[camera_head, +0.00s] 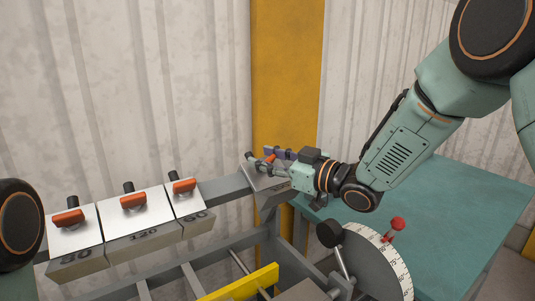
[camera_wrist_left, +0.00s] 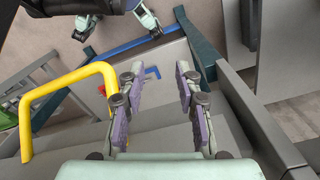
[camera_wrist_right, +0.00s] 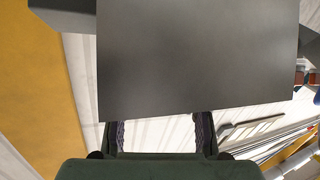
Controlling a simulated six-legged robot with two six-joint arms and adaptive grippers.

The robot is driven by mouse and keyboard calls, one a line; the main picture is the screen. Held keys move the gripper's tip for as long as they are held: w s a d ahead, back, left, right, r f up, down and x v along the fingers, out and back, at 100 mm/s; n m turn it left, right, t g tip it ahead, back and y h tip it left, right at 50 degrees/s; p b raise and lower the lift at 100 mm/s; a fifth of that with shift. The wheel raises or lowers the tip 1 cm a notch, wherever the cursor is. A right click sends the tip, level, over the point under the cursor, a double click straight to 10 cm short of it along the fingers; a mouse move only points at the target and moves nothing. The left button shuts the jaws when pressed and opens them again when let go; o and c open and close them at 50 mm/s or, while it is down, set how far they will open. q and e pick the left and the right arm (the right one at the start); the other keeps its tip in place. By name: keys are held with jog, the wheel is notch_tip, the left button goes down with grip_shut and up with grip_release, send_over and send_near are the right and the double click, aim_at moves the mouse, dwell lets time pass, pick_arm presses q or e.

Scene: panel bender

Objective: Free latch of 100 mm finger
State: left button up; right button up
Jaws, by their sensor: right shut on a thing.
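A grey finger block (camera_head: 266,184) sits at the right end of the beam, apart from the others, with an orange latch (camera_head: 268,159) and a dark knob (camera_head: 248,156) on top. Its number is not readable. My right gripper (camera_head: 278,160) reaches in from the right and is shut at this latch; the exact contact is too small to see. In the right wrist view a large grey surface (camera_wrist_right: 198,55) hides the fingertips of the right gripper. My left gripper (camera_wrist_left: 156,85) is open and empty in the left wrist view.
Three light finger blocks with orange latches stand left: one marked 80 (camera_head: 75,245), one marked 120 (camera_head: 135,225) and a narrower one (camera_head: 187,207). A dial with a red knob (camera_head: 397,223), a yellow bar (camera_head: 240,285) and a teal table (camera_head: 460,205) are nearby.

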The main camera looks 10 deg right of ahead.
jog(key=n+g+y+p, duration=0.1)
jog(key=n, duration=0.1)
jog(key=n+g+y+p, duration=0.1)
jog(key=n+g, duration=0.1)
jog(key=n+g+p, duration=0.1)
jog(key=n, duration=0.1)
jog(key=shift+r+g+y+p, duration=0.3)
jog(key=shift+g+y+p, duration=0.05)
jog(key=shift+g+y, duration=0.05)
jog(key=n+g+p, duration=0.1)
jog(key=n+g, duration=0.2)
jog(key=shift+f+p, duration=0.1)
jog(key=shift+p, duration=0.3)
jog(key=n+g, duration=0.3)
jog(key=shift+f+p, duration=0.1)
jog(key=shift+p, duration=0.3)
jog(key=shift+s+f+n+g+h, duration=0.15)
jog(key=shift+n+g+h, duration=0.45)
jog(key=shift+n+g, duration=1)
jog(key=shift+o, duration=0.2)
jog(key=shift+n, duration=0.4)
jog(key=shift+c, duration=0.2)
jog(key=o, duration=1.2)
jog(key=shift+s, duration=0.15)
